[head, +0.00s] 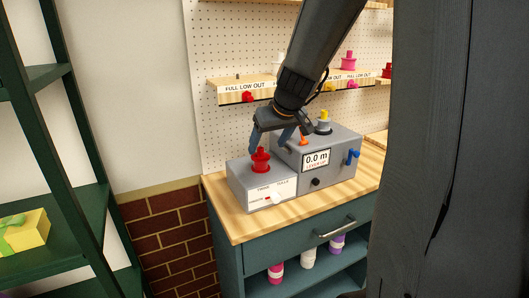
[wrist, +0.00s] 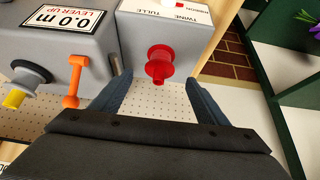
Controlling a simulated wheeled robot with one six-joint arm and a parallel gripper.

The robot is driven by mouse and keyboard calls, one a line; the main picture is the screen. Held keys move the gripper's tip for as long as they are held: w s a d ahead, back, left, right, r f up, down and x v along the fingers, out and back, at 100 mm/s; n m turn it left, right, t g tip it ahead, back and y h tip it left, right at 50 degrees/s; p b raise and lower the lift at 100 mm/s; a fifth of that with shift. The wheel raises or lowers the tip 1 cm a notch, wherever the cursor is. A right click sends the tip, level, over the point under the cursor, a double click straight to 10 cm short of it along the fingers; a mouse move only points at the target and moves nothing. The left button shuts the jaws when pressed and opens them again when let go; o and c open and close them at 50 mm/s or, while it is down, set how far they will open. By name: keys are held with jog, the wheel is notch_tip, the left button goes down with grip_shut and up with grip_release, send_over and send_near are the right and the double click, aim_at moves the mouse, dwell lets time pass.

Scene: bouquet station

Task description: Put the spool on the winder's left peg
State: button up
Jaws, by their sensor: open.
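The red spool (head: 260,160) stands upright on top of the low, left part of the grey winder (head: 262,187), above a label with TWINE and TULLE. The peg under it is hidden. My gripper (head: 267,147) is open, its fingers pointing down just above and around the spool's top. In the wrist view the red spool (wrist: 160,66) shows between the open fingertips (wrist: 158,82), with gaps on both sides; no grip shows. The winder's taller right part carries a 0.0 m display (head: 316,159), an orange lever (head: 304,141) and a yellow-topped grey peg (head: 324,121).
A blue handle (head: 353,156) sticks out at the winder's right side. The wooden counter (head: 240,228) has a clear front strip. Pegboard shelves (head: 226,89) behind hold spools. A green shelf unit (head: 35,76) with a yellow gift box (head: 22,233) stands at left.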

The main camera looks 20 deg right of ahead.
jog(key=s+a+f+g, duration=0.2)
jog(key=s+a+f, duration=0.3)
jog(key=s, duration=0.5)
jog(key=s+a+f+g, duration=0.3)
jog(key=s+a+f, duration=0.3)
jog(key=s, duration=0.5)
jog(key=shift+a+f+m, duration=0.2)
jog(key=shift+f+m, duration=0.1)
jog(key=shift+f, duration=0.4)
